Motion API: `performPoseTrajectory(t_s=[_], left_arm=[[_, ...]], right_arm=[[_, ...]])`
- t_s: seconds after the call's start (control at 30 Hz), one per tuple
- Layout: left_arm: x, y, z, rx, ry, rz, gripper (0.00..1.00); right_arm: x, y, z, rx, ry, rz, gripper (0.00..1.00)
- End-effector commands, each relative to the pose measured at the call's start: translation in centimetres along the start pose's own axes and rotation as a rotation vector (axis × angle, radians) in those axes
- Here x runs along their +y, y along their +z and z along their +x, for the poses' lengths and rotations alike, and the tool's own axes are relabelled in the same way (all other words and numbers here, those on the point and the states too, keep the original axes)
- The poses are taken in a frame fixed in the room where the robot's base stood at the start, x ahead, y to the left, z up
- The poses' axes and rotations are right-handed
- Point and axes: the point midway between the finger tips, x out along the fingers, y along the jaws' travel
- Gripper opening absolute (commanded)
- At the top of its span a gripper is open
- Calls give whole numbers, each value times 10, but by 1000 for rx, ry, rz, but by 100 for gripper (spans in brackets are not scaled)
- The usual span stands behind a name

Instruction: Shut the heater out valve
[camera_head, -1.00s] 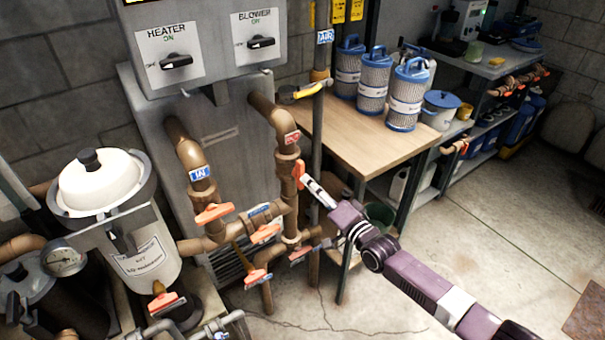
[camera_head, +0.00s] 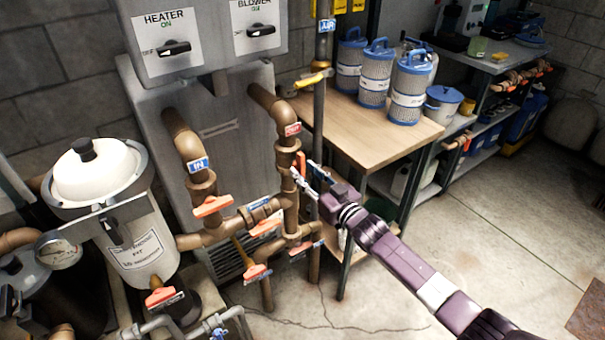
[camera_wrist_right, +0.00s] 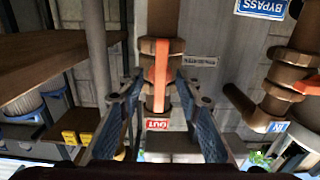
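The heater out valve has an orange handle (camera_head: 300,163) on the brown vertical pipe under the red OUT label (camera_head: 292,129). The handle also shows in the right wrist view (camera_wrist_right: 160,76), lying in line with the pipe, and the OUT label (camera_wrist_right: 157,124) appears upside down there. My right gripper (camera_head: 306,178) is at the handle. In the wrist view its fingers (camera_wrist_right: 159,82) are apart, one on each side of the handle, with visible gaps. The head view hides part of the handle behind the fingers. My left gripper is not in view.
Other orange valve handles sit close by, on the IN pipe (camera_head: 213,205) and on lower pipes (camera_head: 256,273). A grey post (camera_head: 319,110) and a wooden table (camera_head: 345,125) with blue-topped filters (camera_head: 408,90) stand just right of the valve.

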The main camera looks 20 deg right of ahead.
Motion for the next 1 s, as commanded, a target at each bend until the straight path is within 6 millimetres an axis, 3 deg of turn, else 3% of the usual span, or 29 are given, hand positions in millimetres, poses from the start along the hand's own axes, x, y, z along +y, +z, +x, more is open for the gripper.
performPoseTrajectory(t_s=[0.3, 0.67, 1.0], left_arm=[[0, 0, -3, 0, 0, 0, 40], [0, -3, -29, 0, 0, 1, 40], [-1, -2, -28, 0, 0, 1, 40]], right_arm=[[0, -1, -2, -1, 0, 3, 32], [0, -2, -38, -2, 0, 3, 32], [0, 0, -40, 0, 0, -2, 32]])
